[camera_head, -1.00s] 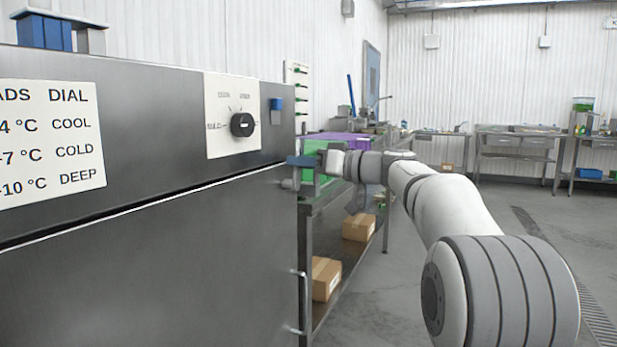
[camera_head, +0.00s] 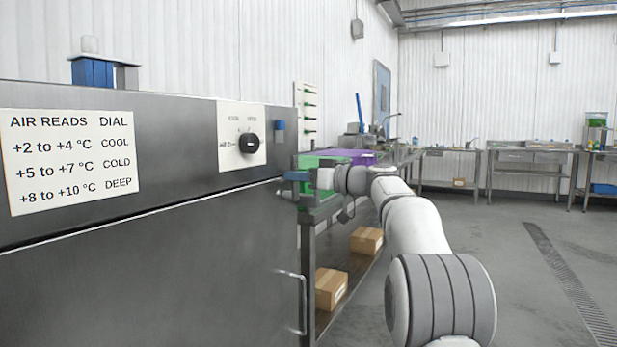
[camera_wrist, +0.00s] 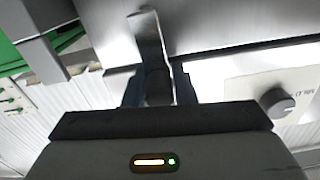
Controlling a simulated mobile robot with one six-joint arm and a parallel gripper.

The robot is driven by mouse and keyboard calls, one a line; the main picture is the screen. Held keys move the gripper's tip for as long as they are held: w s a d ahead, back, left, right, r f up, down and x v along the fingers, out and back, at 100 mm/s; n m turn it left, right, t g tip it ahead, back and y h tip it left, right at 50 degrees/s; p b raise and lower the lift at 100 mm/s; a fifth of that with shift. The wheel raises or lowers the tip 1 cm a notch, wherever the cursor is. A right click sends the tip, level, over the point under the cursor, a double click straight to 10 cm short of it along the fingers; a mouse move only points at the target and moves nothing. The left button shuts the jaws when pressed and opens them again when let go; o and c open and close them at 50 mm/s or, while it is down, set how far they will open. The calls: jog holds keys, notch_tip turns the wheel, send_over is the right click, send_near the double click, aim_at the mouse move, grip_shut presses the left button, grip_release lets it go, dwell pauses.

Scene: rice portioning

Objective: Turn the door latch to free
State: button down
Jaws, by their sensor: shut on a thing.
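The door latch (camera_wrist: 147,40) is a bright metal strip that narrows to a grey stem in the wrist view. My gripper (camera_wrist: 157,78) is shut on it, with one dark blue finger on each side of the stem. In the head view my gripper (camera_head: 298,177) is at the right front edge of the steel cabinet, just above the cabinet door (camera_head: 150,265). The latch is mostly hidden behind the fingers there, and its exact angle is hard to tell.
A black dial (camera_head: 249,144) on a white plate and a temperature sign (camera_head: 75,155) are on the cabinet front. The door handle (camera_head: 300,300) is below my gripper. A steel bench with cardboard boxes (camera_head: 332,288) stands behind the arm. The floor at right is clear.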

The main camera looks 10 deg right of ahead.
jog(key=shift+a+f, duration=0.1)
jog(key=shift+a, duration=0.15)
jog(key=c, duration=1.4)
grip_release()
jog(key=shift+s, duration=0.15)
jog(key=shift+o, duration=0.7)
jog(key=shift+d, duration=0.2)
jog(key=shift+s+d, duration=0.1)
jog(key=shift+d, duration=0.15)
jog(key=v, duration=0.7)
jog(key=shift+p, duration=0.45)
jog(key=shift+a, duration=0.1)
